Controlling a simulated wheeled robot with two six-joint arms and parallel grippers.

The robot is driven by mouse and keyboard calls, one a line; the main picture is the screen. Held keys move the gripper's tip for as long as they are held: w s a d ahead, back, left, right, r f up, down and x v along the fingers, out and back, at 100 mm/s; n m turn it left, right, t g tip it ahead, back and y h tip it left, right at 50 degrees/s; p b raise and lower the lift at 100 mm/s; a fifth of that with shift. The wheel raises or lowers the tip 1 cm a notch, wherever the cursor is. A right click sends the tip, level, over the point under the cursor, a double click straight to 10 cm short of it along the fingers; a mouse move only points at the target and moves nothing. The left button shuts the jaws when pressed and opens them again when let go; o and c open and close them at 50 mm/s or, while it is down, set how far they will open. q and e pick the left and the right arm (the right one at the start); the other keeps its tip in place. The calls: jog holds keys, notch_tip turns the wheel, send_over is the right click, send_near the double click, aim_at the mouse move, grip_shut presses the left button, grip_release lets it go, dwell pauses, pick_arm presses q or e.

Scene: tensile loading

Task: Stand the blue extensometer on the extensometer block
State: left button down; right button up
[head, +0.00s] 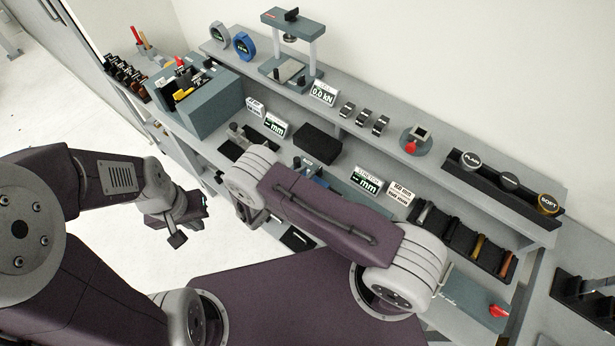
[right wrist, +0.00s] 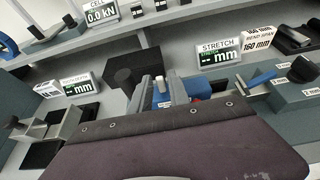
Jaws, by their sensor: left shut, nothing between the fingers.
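A blue body (right wrist: 196,84), taken as the blue extensometer, shows between my right gripper and the STRETCH display in the right wrist view. In the head view a blue part (head: 310,171) shows just behind my right forearm. My right gripper (right wrist: 160,93) has grey fingers apart, with a small pale piece between them; whether they hold it is unclear. My left gripper (head: 188,218) is shut and empty, in front of the bench.
The STRETCH display (head: 367,180) stands behind the blue part. A teal bin (head: 212,103) is at the left of the bench, and a test frame (head: 292,50) stands on the raised shelf. A black rack (head: 460,236) with several tools is at the right.

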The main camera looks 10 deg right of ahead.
jog(key=x, duration=0.2)
jog(key=shift+w+d+f, duration=0.2)
jog(key=shift+d, duration=0.05)
jog(key=shift+s+a+r, duration=0.1)
grip_shut()
dwell(1.0)
